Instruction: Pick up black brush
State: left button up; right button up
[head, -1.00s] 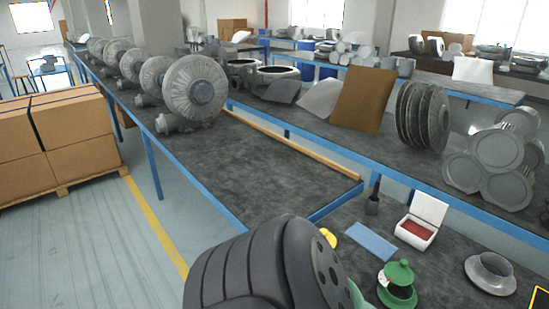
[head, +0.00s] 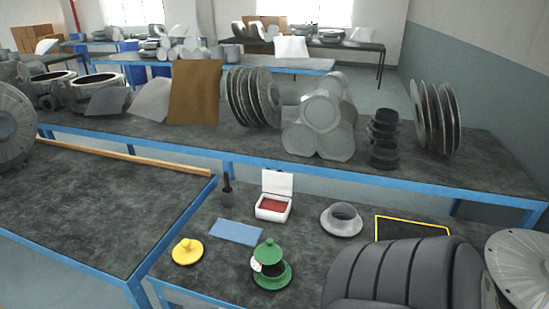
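The black brush (head: 228,190) stands upright on the dark bench top, its thin handle pointing up and its wider end down. It is left of the open white box with a red inside (head: 274,205) and behind the blue flat pad (head: 236,232). Nothing touches the brush. Neither of my grippers shows in the head view.
A yellow knobbed piece (head: 187,251), a green lidded piece (head: 268,266), a grey flanged ring (head: 341,219) and a yellow-edged dark panel (head: 411,229) lie around the bench. Several metal parts stand on the bench behind. The left table (head: 100,205) is mostly clear.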

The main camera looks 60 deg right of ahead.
aim_at(225, 176)
jog(key=z, duration=1.4)
jog(key=i+j+z, duration=0.15)
jog(key=j, duration=0.3)
jog(key=i+j+z, duration=0.15)
jog(key=j, duration=0.25)
